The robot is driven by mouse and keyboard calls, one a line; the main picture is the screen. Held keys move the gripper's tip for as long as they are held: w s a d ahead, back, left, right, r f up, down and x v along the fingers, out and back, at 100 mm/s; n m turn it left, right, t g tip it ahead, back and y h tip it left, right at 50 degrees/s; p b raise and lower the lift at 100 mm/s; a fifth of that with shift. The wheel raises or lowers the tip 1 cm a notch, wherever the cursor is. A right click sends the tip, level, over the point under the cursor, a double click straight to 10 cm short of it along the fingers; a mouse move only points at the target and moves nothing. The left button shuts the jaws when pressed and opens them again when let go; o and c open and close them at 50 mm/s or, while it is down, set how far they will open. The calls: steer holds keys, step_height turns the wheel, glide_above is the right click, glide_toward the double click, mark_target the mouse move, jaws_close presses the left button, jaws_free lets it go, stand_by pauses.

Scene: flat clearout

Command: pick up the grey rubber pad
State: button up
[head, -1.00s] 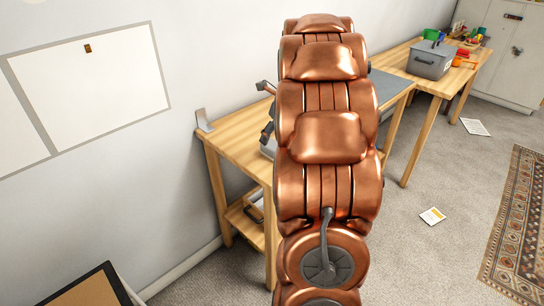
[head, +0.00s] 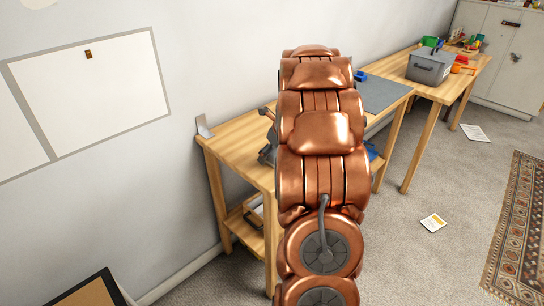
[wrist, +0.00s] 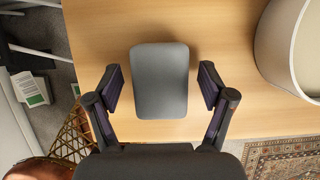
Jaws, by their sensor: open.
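The grey rubber pad (wrist: 160,98) shows in the wrist view as a dark grey rounded rectangle on a wooden tabletop (wrist: 110,35). My gripper (wrist: 162,76) is open, with one finger to the left and one to the right of the pad. There is a visible gap between each finger and the pad in this view. How high the fingers are above the table I cannot tell. In the head view my copper arm blocks the middle, and neither my gripper nor the pad can be made out there.
A pale round container (wrist: 285,45) stands on the right of the tabletop in the wrist view. The head view shows a wooden workbench (head: 232,142), a grey mat (head: 385,95), a grey box (head: 430,68) on a farther table, a patterned rug (head: 518,225) and papers on the floor.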

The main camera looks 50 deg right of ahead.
mark_target(274, 152)
steer(key=c, duration=1.3)
steer(key=shift+r, duration=0.1)
steer(key=shift+c, duration=0.2)
steer(key=shift+r, duration=1.9)
steer(key=shift+s+a, duration=0.2)
steer(key=shift+s, duration=0.4)
steer(key=s+a, duration=0.2)
steer(key=s, duration=0.5)
steer(key=s+a+r, duration=0.1)
steer(key=s+a, duration=0.2)
steer(key=s, duration=0.3)
steer(key=shift+s, duration=0.4)
steer(key=shift+r, duration=0.1)
